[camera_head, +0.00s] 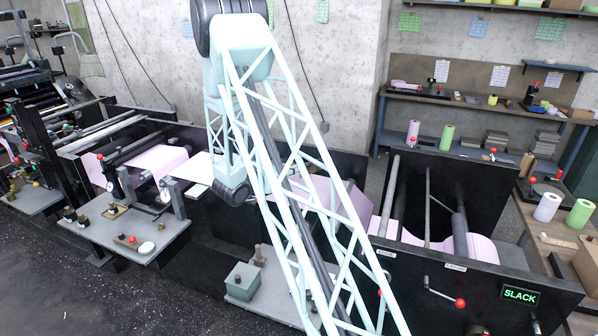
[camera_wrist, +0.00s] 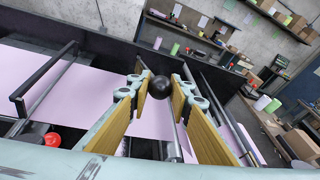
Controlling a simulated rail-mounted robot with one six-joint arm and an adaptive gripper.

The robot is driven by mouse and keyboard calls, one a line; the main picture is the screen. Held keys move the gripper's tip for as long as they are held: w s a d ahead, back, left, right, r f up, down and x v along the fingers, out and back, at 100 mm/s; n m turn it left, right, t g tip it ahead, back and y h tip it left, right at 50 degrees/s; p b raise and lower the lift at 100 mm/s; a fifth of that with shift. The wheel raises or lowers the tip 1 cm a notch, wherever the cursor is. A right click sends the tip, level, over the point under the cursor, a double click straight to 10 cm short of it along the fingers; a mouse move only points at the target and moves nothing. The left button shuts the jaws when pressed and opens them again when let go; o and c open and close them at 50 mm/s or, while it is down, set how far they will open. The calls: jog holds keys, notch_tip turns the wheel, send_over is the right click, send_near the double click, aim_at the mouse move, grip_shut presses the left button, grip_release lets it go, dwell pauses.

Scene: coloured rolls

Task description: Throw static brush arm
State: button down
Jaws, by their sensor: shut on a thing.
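In the wrist view my gripper (camera_wrist: 158,92) has its yellow-padded fingers on both sides of a black ball knob (camera_wrist: 160,86), closed on it near the fingertips. A thin grey rod (camera_wrist: 175,128) runs below the knob, over the pink web (camera_wrist: 145,118). The knob looks like the handle of the static brush arm, but its link to a brush is not visible. In the head view my arm covers this spot, and I cannot make out the fingers or the knob there.
A black bar frame (camera_wrist: 45,78) crosses the pink web at left, with a red knob (camera_wrist: 52,139) below. Dark machine side walls (camera_wrist: 95,42) stand close behind. In the head view a green SLACK sign (camera_head: 520,295) and a red-knobbed crank (camera_head: 459,302) are at front right. Shelves stand at the back right.

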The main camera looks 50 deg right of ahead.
jog(key=c, duration=3.5)
grip_release()
jog(key=shift+w+d+r, duration=0.1)
jog(key=shift+r, duration=0.4)
jog(key=o, duration=0.9)
jog(key=shift+c, duration=0.2)
jog(key=shift+o, duration=1.2)
jog(key=shift+r, duration=0.1)
jog(key=shift+o, duration=0.2)
jog(key=shift+f, duration=0.2)
jog(key=v, duration=1.2)
